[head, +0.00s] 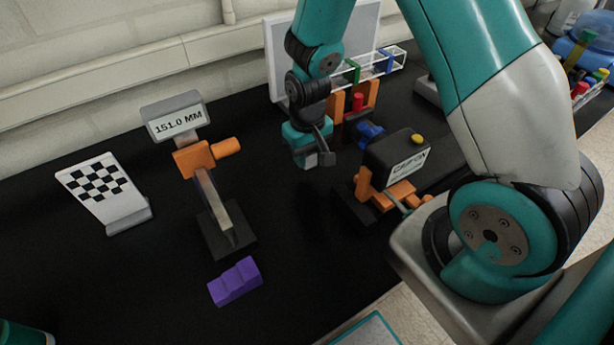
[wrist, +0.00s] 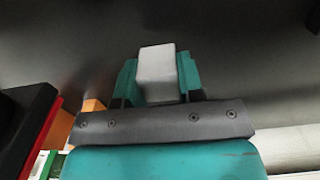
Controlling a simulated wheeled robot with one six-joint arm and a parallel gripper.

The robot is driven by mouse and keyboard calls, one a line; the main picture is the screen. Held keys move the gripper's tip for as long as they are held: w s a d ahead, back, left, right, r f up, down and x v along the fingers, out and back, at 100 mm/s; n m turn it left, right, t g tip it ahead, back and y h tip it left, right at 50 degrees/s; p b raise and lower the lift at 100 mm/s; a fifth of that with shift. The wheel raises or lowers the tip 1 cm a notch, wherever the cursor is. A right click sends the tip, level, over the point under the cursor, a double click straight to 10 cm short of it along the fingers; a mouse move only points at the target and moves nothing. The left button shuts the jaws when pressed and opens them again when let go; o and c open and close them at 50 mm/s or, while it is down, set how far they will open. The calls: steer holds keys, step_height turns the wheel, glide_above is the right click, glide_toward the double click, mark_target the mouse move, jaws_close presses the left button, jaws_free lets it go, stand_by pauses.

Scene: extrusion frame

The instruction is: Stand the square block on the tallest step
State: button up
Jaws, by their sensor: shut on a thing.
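My gripper (head: 313,157) is shut on the grey square block (wrist: 157,68), which sits between the two teal fingers in the wrist view. In the head view the block (head: 327,159) shows only as a small grey patch at the fingertips, above the black tabletop. The purple stepped piece (head: 235,282) lies on the table at the lower middle left, well apart from my gripper, toward the bottom left. Its steps rise toward the upper right end. Nothing stands on it.
A gauge with a "151.0 MM" display (head: 177,122) stands left of my gripper. A checkered board (head: 102,192) stands further left. A black labelled device (head: 392,162) is close on the right.

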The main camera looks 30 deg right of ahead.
mark_target(308, 175)
step_height(308, 175, down, 4)
steer(key=b, duration=0.3)
steer(key=shift+f, duration=0.2)
steer(key=shift+r, duration=0.2)
steer(key=shift+f, duration=0.2)
steer(key=o, duration=1)
steer(key=shift+c, duration=0.2)
